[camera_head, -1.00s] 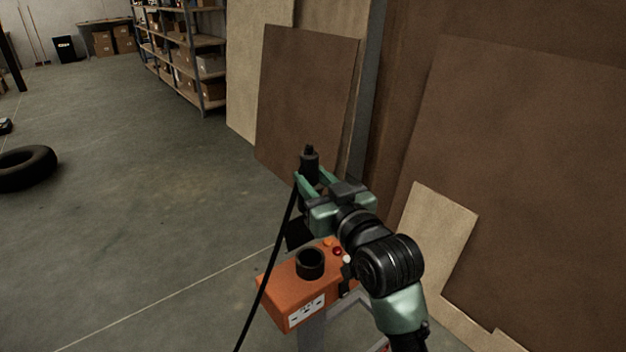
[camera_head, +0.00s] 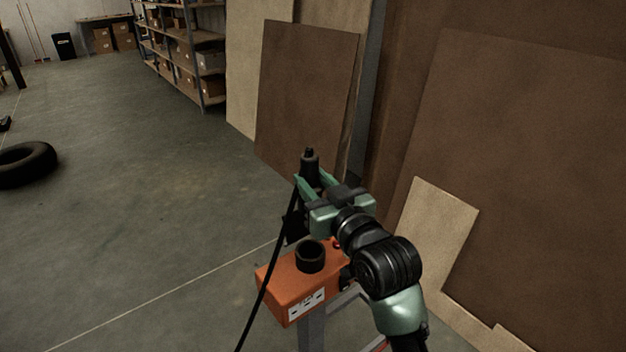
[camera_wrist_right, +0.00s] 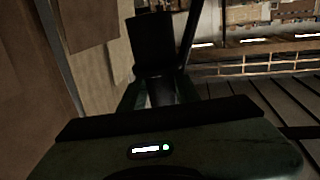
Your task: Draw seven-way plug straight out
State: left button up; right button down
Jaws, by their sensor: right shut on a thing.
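The black seven-way plug (camera_head: 310,161) stands roughly upright between the green fingers of my right gripper (camera_head: 309,179), which is shut on it. Its black cable hangs down to the lower left. The plug is apart from the black round socket (camera_head: 310,258) on top of the orange box (camera_head: 285,287), and sits above and beyond it in the head view. The right wrist view shows the dark plug (camera_wrist_right: 152,45) in front of the gripper, too dark for detail. My left gripper is in neither view.
The orange box stands on a grey post. Brown and tan panels (camera_head: 306,95) lean on the wall close to the right of my arm. A tire (camera_head: 25,163) lies on the floor at left, and shelves (camera_head: 185,50) stand at the back. The floor at left is largely clear.

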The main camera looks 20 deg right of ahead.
notch_tip(320, 180, down, 9)
jog(key=b, duration=0.5)
dwell(2.8)
dwell(0.4)
jog(key=shift+r+p, duration=2)
jog(key=shift+p, duration=0.4)
jog(key=shift+f, duration=0.1)
